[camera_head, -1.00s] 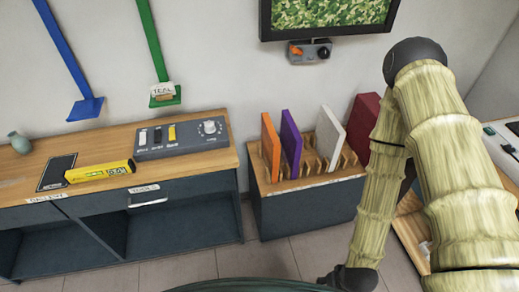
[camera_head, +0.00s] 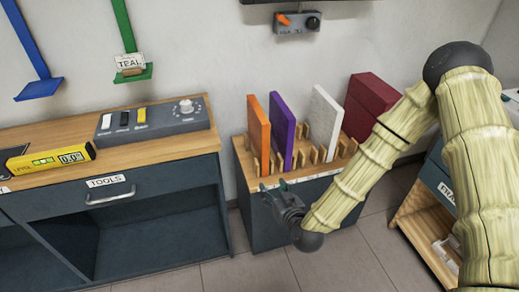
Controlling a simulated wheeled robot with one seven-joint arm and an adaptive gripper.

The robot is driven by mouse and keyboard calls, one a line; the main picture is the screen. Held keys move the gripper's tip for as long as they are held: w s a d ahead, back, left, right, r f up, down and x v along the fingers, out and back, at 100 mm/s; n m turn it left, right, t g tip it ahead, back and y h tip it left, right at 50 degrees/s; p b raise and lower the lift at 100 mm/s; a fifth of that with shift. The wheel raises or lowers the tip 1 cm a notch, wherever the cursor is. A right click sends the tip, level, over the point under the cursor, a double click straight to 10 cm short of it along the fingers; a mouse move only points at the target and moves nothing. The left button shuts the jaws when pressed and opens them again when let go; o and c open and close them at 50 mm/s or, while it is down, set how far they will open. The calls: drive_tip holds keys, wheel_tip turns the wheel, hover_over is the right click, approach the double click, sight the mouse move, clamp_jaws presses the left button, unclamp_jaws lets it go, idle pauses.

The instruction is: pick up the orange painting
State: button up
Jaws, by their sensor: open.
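The orange painting (camera_head: 259,134) is a thin panel standing upright in the left end of a slotted wooden rack (camera_head: 323,181) on a dark cabinet. A purple panel (camera_head: 282,128) stands just to its right, apart from it. My gripper (camera_head: 268,193) is open and empty in front of the cabinet, below and in front of the orange painting, and not touching it as far as I can see. Its fingertips are small and dark, so their exact gap is hard to make out.
A white panel (camera_head: 322,124) and a dark red block (camera_head: 371,106) stand further right in the rack. A wooden workbench (camera_head: 130,157) with a control box (camera_head: 152,121) and a yellow level (camera_head: 50,158) is on the left. Tiled floor (camera_head: 270,270) lies in front.

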sight(266, 153)
drive_tip(key=w+r+t+b, duration=0.1)
drive_tip(key=w, duration=0.2)
drive_tip(key=w+a+r+t+b, duration=0.1)
drive_tip(key=w, duration=0.3)
drive_tip(key=w+a+r+t+b, duration=0.1)
drive_tip(key=w+r+b, duration=0.1)
drive_tip(key=w, duration=0.1)
drive_tip(key=shift+w+a, duration=0.1)
drive_tip(key=shift+w, duration=0.2)
drive_tip(key=x, duration=0.4)
drive_tip(key=shift+w+f+b, duration=0.1)
drive_tip(key=shift+w+b, duration=0.05)
drive_tip(key=shift+b, duration=0.25)
drive_tip(key=shift+w, duration=0.55)
drive_tip(key=shift+c, duration=0.2)
clamp_jaws()
